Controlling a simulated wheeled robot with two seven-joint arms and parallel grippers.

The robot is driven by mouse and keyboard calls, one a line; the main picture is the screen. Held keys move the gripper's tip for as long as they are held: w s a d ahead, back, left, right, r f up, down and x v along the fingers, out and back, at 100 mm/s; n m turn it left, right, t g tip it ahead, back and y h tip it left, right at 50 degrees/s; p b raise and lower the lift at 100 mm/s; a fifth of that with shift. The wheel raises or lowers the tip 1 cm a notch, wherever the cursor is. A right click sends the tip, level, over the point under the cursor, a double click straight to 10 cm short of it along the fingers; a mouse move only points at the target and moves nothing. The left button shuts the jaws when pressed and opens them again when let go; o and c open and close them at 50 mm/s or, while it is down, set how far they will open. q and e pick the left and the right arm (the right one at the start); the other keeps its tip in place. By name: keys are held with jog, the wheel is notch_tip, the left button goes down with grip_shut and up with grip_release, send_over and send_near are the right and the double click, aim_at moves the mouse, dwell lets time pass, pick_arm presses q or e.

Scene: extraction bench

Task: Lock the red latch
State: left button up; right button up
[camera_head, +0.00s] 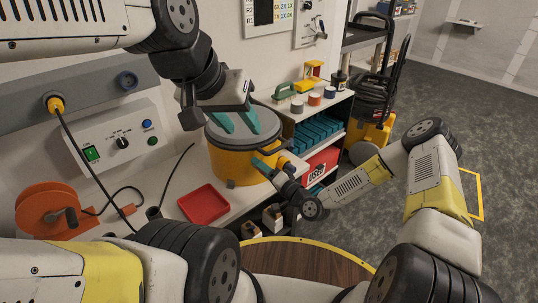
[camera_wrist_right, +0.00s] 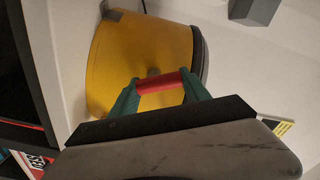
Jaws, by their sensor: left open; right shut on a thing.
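A yellow drum (camera_head: 232,163) with a grey lid (camera_head: 265,122) stands on the white bench in the head view. My left gripper (camera_head: 236,122) is open over the lid, its teal fingers pointing down at it. I cannot tell whether they touch the lid. My right gripper (camera_head: 264,167) is at the drum's right side. In the right wrist view, its green fingers (camera_wrist_right: 158,90) are shut on the red latch (camera_wrist_right: 155,83), a short red bar in front of the yellow drum wall (camera_wrist_right: 140,55). In the head view the latch is hidden by the gripper.
A red tray (camera_head: 203,204) lies on the bench left of the drum. An orange cable reel (camera_head: 47,210) and a control box (camera_head: 112,140) with a cable are farther left. Shelves with teal items (camera_head: 318,130) and a red box (camera_head: 320,165) stand right of the drum.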

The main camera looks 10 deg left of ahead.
jog(key=m, duration=0.5)
jog(key=shift+w+d, duration=0.15)
jog(key=shift+m, duration=0.3)
dwell(0.3)
jog(key=o, duration=1.4)
